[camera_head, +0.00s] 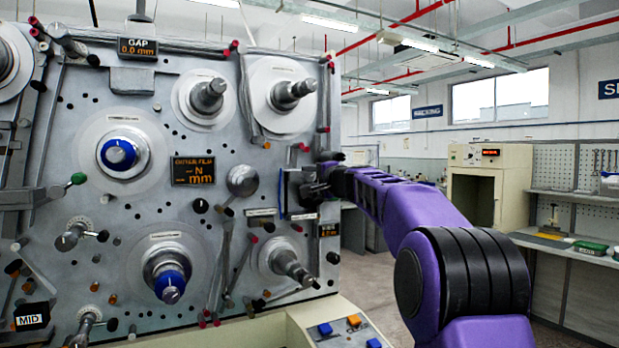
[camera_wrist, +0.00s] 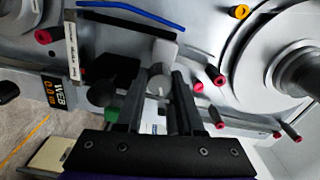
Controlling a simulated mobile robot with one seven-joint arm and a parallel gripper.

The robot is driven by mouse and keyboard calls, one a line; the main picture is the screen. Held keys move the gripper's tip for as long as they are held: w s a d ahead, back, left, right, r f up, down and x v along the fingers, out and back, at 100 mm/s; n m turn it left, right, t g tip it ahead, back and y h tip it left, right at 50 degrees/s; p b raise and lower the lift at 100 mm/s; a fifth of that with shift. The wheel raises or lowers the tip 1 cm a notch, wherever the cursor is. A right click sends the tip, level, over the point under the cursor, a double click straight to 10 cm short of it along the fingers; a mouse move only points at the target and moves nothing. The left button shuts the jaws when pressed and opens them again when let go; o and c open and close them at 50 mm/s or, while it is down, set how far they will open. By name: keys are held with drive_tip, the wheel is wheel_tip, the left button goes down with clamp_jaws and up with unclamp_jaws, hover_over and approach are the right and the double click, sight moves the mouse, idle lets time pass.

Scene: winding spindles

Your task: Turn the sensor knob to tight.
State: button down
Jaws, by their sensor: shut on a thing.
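In the wrist view, a small pale grey knob (camera_wrist: 158,82) sits between the two dark fingers of my gripper (camera_wrist: 156,88), on the front of a grey block (camera_wrist: 152,42). The fingers close on it from both sides. I take it for the sensor knob; I cannot read any tight mark or which way it points. In the head view, my gripper (camera_head: 312,190) is at the right edge of the machine panel (camera_head: 215,135) and hides the knob. A display reading WEB (camera_wrist: 53,92) is left of the fingers; it also shows in the head view (camera_head: 328,230).
A green-tipped part (camera_wrist: 111,114) and a dark ball (camera_wrist: 102,93) lie just left of the fingers. Red-capped pins (camera_wrist: 198,87) stand close on the right. A large disc with a spindle (camera_head: 285,262) is below my gripper in the head view. The aisle on the right is open.

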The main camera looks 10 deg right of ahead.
drive_tip(key=m+p, duration=0.1)
drive_tip(key=m, duration=0.4)
drive_tip(key=shift+m, duration=0.4)
drive_tip(key=shift+m+p, duration=0.45)
drive_tip(key=shift+m, duration=1.75)
drive_tip(key=c, duration=0.5)
unclamp_jaws()
drive_tip(key=shift+c, duration=0.2)
drive_tip(key=shift+s, duration=0.1)
drive_tip(key=b+v, duration=0.5)
drive_tip(key=v, duration=1.2)
drive_tip(key=shift+b, duration=0.3)
